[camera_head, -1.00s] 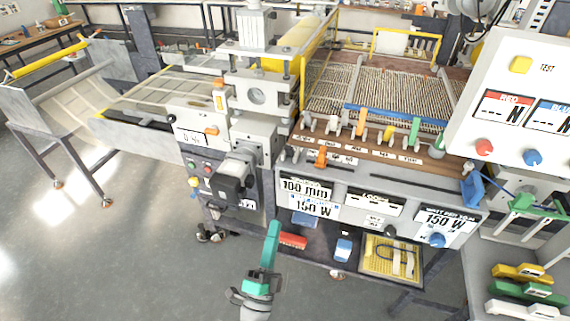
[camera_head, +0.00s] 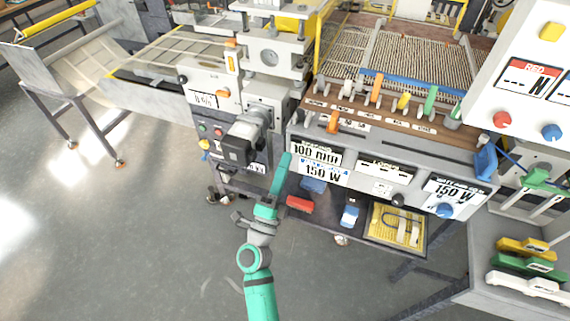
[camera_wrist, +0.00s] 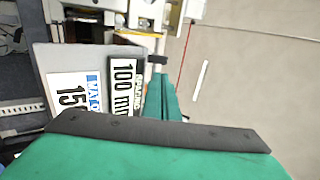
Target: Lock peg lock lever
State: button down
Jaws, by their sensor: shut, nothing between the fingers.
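No lever carries a readable peg lock label. A small orange lever (camera_head: 333,122) stands at the left front of the wooden peg board on the console (camera_head: 440,166); it may be the peg lock lever. Other orange levers are on the grey press, an upright one (camera_head: 231,58) and a small one (camera_head: 222,93). My teal gripper (camera_head: 284,160) is shut and empty, pointing up, left of the "150 W" label and below the orange board lever. In the wrist view the shut fingers (camera_wrist: 163,98) show beside the "100 mm" label; no lever is clearly visible there.
White, orange, yellow and green pegs (camera_head: 403,101) stand along the board. A black motor box (camera_head: 238,145) juts out left of my gripper. Below the console is a shelf with a red block (camera_head: 299,203) and a yellow tray (camera_head: 397,225). Open floor lies to the left.

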aim_at(300, 111)
jog(key=x, duration=1)
jog(key=shift+w+r, duration=0.15)
jog(key=shift+w, duration=0.2)
jog(key=shift+w+d+r, duration=0.1)
jog(key=shift+r, duration=0.3)
jog(key=shift+w+r, duration=0.1)
jog(key=shift+r, duration=0.25)
jog(key=shift+w+d+r, duration=0.2)
jog(key=shift+w+r, duration=0.2)
jog(key=shift+r, duration=0.15)
jog(key=shift+x, duration=1.6)
jog(key=shift+r, duration=0.1)
jog(key=shift+w, duration=0.2)
